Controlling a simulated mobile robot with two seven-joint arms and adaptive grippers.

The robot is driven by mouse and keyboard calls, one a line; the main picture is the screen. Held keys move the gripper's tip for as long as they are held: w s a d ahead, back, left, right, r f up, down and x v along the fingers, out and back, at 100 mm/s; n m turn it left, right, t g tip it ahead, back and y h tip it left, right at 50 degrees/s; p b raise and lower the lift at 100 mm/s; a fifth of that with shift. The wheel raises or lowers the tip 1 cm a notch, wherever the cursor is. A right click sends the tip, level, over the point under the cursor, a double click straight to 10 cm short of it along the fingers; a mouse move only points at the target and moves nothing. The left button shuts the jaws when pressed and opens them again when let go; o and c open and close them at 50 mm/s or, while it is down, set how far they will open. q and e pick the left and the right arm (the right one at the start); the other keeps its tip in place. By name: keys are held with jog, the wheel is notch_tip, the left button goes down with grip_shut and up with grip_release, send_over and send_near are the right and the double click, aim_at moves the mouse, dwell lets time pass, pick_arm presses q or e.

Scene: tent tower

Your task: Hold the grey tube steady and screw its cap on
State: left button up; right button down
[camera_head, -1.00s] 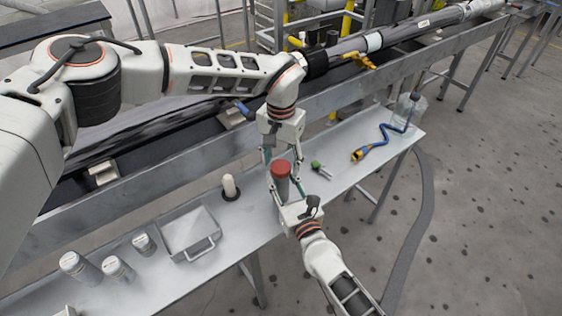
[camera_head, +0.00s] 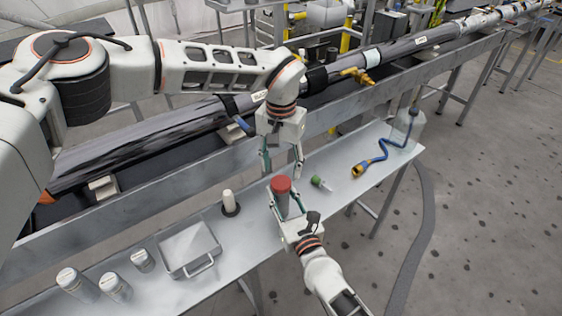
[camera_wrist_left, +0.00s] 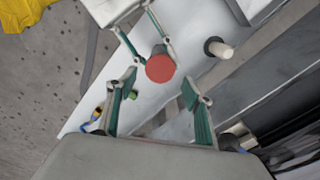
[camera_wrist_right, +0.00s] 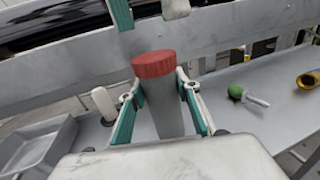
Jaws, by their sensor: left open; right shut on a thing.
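The grey tube (camera_wrist_right: 167,115) stands upright over the bench, with the red cap (camera_wrist_right: 154,64) sitting on its top end. I cannot tell how far the cap is threaded. The cap also shows from above in the head view (camera_head: 281,184) and the left wrist view (camera_wrist_left: 160,68). My right gripper (camera_wrist_right: 163,100) is shut on the tube below the cap, one finger on each side. My left gripper (camera_head: 283,168) is open and empty above the cap. In the left wrist view its fingers (camera_wrist_left: 160,90) are spread wide, apart from the cap.
A white bottle on a dark base (camera_head: 229,200), a metal tray (camera_head: 188,250) and several grey jars (camera_head: 117,288) stand left on the bench. A green-tipped item (camera_head: 320,183) and a blue hose (camera_head: 383,150) lie right. A long pipe (camera_head: 200,118) runs behind.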

pick_arm(q)
jog(key=n, duration=0.4)
jog(key=shift+r+n, duration=0.1)
jog(key=shift+n, duration=0.3)
jog(key=n, duration=0.3)
jog(key=shift+r, duration=0.1)
jog(key=n, duration=0.4)
jog(key=shift+r, duration=0.1)
jog(key=n, duration=0.3)
jog(key=shift+s+r+n, duration=0.1)
jog(key=shift+n, duration=0.2)
jog(key=n, duration=0.5)
jog(key=shift+r, duration=0.1)
jog(key=n, duration=0.3)
jog(key=shift+d+r+n, duration=0.1)
jog(key=shift+r+n, duration=0.05)
jog(key=shift+n, duration=0.25)
jog(key=n, duration=0.3)
jog(key=shift+n, duration=0.3)
jog(key=n, duration=0.3)
jog(key=shift+r+n, duration=0.2)
jog(key=shift+n, duration=0.1)
jog(key=n, duration=0.7)
jog(key=shift+r, duration=0.2)
jog(key=n, duration=0.5)
jog(key=shift+r, duration=0.15)
jog(key=n, duration=0.7)
jog(key=shift+r, duration=0.2)
jog(key=n, duration=0.6)
jog(key=shift+r, duration=0.2)
